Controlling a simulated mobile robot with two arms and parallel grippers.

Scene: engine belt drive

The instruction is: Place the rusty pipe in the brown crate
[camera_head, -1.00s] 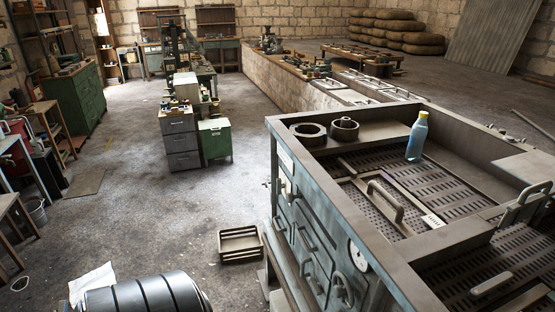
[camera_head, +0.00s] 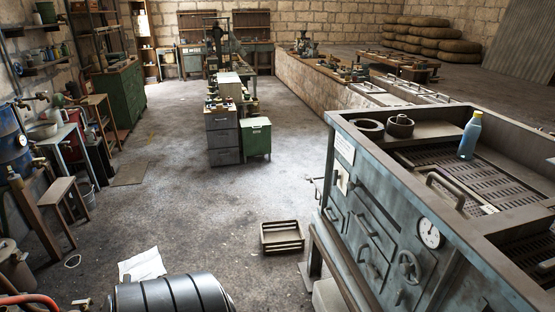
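The brown crate (camera_head: 282,237) is a small slatted box that sits on the concrete floor, left of the large grey-green machine. Its inside looks empty. I cannot pick out the rusty pipe for certain. Neither my left nor my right gripper shows in the head view.
The grey-green machine (camera_head: 375,215) fills the right side; a blue bottle (camera_head: 470,136) and two rusty rings stand on it. A dark ribbed cylinder (camera_head: 172,296) and paper (camera_head: 142,264) are at bottom left. Benches line the left wall.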

